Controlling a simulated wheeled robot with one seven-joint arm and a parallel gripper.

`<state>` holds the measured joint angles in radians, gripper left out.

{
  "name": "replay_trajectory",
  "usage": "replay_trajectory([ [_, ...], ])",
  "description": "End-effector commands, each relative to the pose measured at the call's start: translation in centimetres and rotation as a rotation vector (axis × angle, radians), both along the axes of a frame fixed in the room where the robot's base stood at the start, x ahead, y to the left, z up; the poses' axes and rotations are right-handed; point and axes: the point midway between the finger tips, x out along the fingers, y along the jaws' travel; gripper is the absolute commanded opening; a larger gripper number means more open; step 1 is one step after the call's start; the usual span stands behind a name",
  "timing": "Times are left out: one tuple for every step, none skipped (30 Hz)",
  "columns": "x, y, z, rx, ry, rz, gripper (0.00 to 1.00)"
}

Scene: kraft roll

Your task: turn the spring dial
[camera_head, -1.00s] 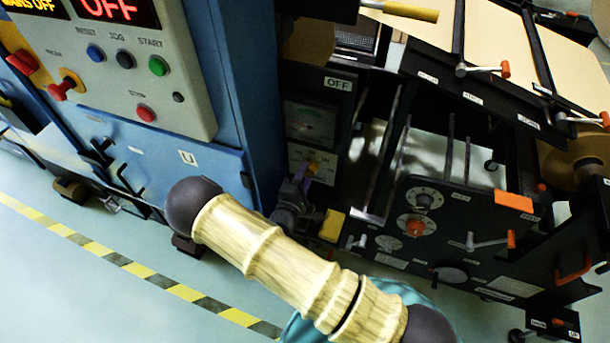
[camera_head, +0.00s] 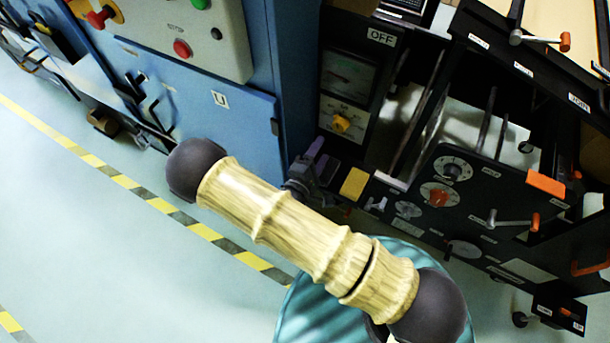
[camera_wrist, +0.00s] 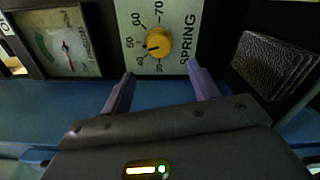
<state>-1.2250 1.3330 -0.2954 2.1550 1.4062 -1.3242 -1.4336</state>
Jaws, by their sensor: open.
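The spring dial is a yellow knob (camera_wrist: 158,43) on a pale plate marked SPRING, with a ring of numbers around it. It shows at the top of the wrist view, its dark pointer toward the lower numbers. It also shows in the head view as a yellow knob (camera_head: 341,123) below a gauge. My gripper (camera_wrist: 160,86) is open, its two purple fingers apart below the dial in the wrist view, with nothing between them. In the head view my gripper (camera_head: 318,160) is just below the dial plate, partly hidden by its own dark body.
A gauge (camera_wrist: 66,47) sits left of the dial plate, and a dark textured block (camera_wrist: 275,65) stands to the right. A black panel (camera_head: 470,200) with dials and an orange-knobbed crank is right of my gripper. A blue cabinet (camera_head: 235,135) stands to the left.

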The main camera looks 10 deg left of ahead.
Motion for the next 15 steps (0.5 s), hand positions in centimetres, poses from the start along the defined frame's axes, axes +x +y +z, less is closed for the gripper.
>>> replay_trajectory([
  [-1.0, 0.5, -0.1, 0.001, 0.002, 0.005, 0.6],
  [-1.6, 0.7, -0.1, 0.001, 0.002, 0.004, 0.6],
  [-2.3, 0.9, -0.1, 0.001, 0.003, 0.003, 0.6],
  [-2.9, 1.1, -0.1, 0.0, 0.003, 0.003, 0.6],
  [-3.4, 1.4, -0.1, 0.001, 0.002, 0.005, 0.6],
  [-4.2, 1.6, -0.1, 0.001, 0.003, 0.003, 0.6],
  [-4.8, 1.8, -0.1, 0.0, 0.003, 0.004, 0.6],
  [-5.3, 2.0, -0.1, 0.0, 0.003, 0.003, 0.6],
  [-5.9, 2.2, -0.1, 0.0, 0.003, 0.003, 0.6],
  [-6.3, 2.4, -0.1, 0.0, 0.003, 0.002, 0.6],
  [-6.7, 2.5, -0.1, 0.0, 0.002, 0.004, 0.6],
  [-7.1, 2.7, -0.1, 0.0, 0.002, 0.003, 0.6],
  [-7.4, 2.7, -0.1, 0.0, 0.003, 0.001, 0.6],
  [-7.6, 2.8, -0.1, 0.0, 0.003, 0.001, 0.6],
  [-7.8, 2.8, -0.1, 0.0, 0.002, 0.001, 0.6],
])
